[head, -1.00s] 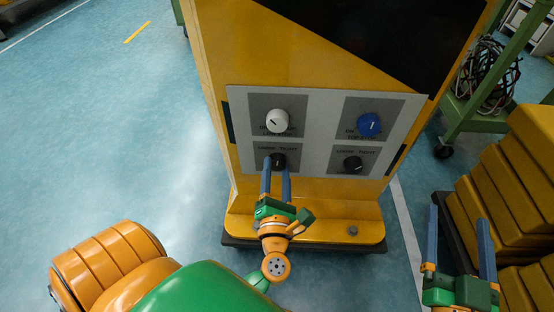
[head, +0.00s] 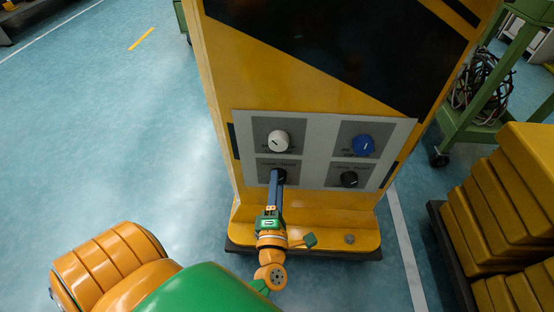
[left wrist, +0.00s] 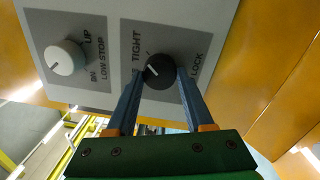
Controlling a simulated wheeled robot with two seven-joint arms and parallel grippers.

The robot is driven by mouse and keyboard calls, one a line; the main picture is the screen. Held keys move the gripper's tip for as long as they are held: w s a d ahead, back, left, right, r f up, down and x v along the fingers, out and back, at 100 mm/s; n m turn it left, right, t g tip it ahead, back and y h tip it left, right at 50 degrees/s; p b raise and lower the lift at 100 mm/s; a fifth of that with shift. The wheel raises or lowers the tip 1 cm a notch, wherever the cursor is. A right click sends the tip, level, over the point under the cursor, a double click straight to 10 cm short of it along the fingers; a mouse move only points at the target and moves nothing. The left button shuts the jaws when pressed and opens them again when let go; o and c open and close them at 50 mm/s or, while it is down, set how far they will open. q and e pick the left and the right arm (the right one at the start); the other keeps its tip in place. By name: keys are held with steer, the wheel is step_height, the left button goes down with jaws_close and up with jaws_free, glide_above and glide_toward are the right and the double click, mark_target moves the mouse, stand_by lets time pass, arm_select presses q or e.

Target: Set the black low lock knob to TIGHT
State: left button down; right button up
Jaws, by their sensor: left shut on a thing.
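The black low lock knob (head: 282,177) is at the lower left of the grey panel, below the white low stop knob (head: 279,141). In the left wrist view the black knob (left wrist: 158,66) sits between the words TIGHT and LOCK. Its short white line is on the side of its face towards TIGHT; the exact setting is hard to read. My left gripper (head: 274,178) is shut on this knob, with one finger on each side in the left wrist view (left wrist: 161,78). In the head view the fingers overlap and partly cover the knob. My right gripper is out of view.
The panel (head: 326,150) also carries a blue knob (head: 363,145) and a second black knob (head: 349,179) at right. Yellow stacked blocks (head: 500,210) and a green cart (head: 470,128) stand to the right. The floor at left is open.

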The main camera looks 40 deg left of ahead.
arm_select(q)
steer(key=shift+m, duration=0.3)
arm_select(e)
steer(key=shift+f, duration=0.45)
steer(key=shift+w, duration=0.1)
arm_select(q)
steer(key=shift+c, duration=1.4)
jaws_free()
steer(key=v, duration=0.7)
steer(key=shift+p, duration=0.35)
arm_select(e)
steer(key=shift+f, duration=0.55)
